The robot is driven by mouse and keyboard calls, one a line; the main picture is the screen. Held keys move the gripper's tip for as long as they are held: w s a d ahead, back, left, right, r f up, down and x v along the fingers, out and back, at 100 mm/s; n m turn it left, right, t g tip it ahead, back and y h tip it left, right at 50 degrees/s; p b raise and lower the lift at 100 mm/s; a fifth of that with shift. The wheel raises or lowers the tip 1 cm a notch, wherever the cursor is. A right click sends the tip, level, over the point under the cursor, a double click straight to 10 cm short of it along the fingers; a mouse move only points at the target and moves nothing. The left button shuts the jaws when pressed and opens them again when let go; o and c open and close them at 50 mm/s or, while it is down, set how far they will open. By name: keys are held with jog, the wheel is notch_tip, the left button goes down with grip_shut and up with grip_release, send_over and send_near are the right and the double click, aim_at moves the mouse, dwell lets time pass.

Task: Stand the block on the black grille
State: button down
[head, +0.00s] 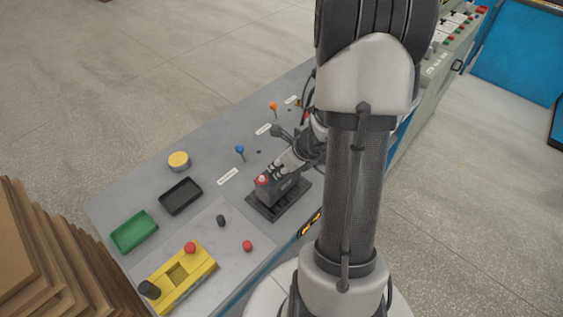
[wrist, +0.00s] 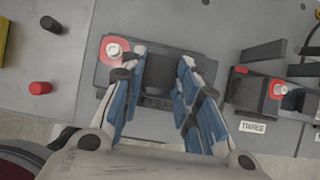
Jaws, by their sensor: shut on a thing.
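The block (head: 277,191) is a dark grey, battery-like box with a red-ringed terminal on top at its left end. It is upright over the black grille (head: 254,208) on the grey bench. In the wrist view the block (wrist: 155,72) is between the two blue-padded fingers of my gripper (wrist: 157,75), which is shut on it. The red-ringed end sticks out left of the fingers. The dark grille edge (wrist: 101,76) shows around the block. I cannot tell whether its underside touches the grille. In the head view my gripper (head: 281,170) is partly hidden by my arm.
A black tray (head: 181,196), green tray (head: 133,231), yellow frame (head: 182,277), red peg (head: 247,246), black peg (head: 220,220) and blue lever (head: 240,150) are on the bench.

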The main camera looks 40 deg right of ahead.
jog(key=shift+w+d+f, duration=0.1)
jog(key=shift+f, duration=0.45)
jog(key=shift+f+b, duration=0.2)
jog(key=shift+b, duration=0.2)
jog(key=c, duration=1.2)
grip_release()
jog(key=p+v, duration=0.6)
jog(key=v, duration=0.6)
jog(key=shift+r+p, duration=0.15)
jog(key=shift+p, duration=0.2)
